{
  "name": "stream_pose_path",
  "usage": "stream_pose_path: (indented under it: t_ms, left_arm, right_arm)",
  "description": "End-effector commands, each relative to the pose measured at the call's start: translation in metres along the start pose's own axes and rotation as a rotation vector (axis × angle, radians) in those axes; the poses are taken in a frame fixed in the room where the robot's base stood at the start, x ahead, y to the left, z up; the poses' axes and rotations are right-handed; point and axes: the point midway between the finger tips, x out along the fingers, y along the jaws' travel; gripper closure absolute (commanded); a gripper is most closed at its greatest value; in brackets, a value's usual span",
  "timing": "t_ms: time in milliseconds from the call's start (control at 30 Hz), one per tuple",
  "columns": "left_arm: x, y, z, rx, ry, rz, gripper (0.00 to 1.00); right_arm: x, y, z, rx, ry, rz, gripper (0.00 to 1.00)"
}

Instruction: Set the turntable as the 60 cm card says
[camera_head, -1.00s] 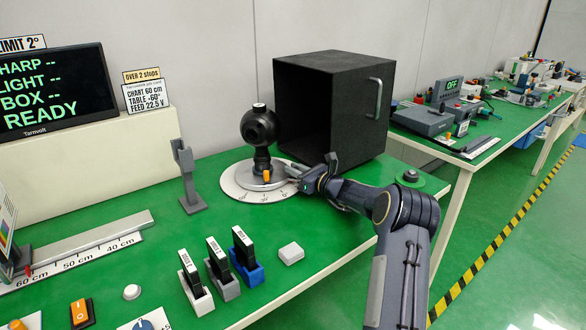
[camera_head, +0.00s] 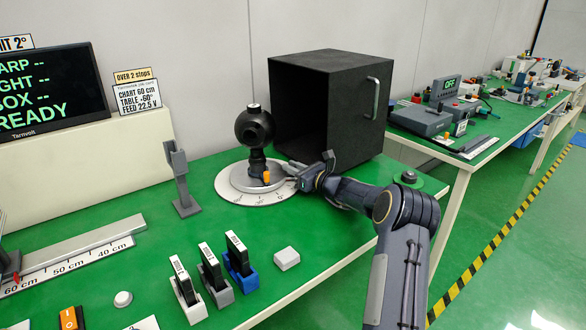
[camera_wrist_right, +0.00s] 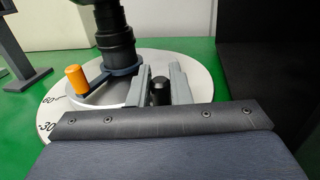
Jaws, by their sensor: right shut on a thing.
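The turntable (camera_head: 225,183) is a round white plate with degree marks, on the green bench in front of the black box. A black ball-shaped device (camera_head: 254,127) stands upright on it. An orange peg (camera_wrist_right: 77,80) rises at its near side, and the marks 60 and 30 show at the left of the rim in the right wrist view. My right gripper (camera_wrist_right: 162,85) is shut on a small black knob (camera_wrist_right: 160,93) at the plate's edge. The card (camera_head: 139,93) reads chart 60 cm, table -60°, feed 22.5 V. My left gripper is out of view.
The open black box (camera_head: 345,85) stands close behind and right of the turntable. A grey stand (camera_head: 181,180) is to its left. Several upright cards in holders (camera_head: 238,255) and a white block (camera_head: 286,258) are in front. A ruler rail (camera_head: 75,260) is at left.

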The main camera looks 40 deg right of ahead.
Motion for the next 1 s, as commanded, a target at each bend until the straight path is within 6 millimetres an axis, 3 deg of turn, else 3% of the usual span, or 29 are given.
stream_pose_path:
  t_ms: [133, 167, 300, 667, 1000]
  left_arm:
    - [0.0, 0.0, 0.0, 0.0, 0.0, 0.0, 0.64]
    - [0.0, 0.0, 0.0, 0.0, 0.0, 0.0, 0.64]
    - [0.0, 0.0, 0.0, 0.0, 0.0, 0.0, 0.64]
    - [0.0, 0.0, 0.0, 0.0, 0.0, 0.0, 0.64]
    - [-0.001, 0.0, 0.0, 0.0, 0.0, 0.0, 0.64]
  right_arm:
    - [0.0, -0.001, 0.002, -0.001, -0.002, -0.002, 1.0]
    - [0.0, -0.001, 0.002, -0.001, -0.002, -0.002, 0.81]
    - [0.0, -0.001, 0.001, -0.001, -0.002, -0.002, 0.63]
    - [-0.006, -0.001, 0.0, 0.001, 0.001, -0.002, 0.63]
    - [-0.061, -0.001, 0.001, 0.0, 0.0, -0.003, 0.63]
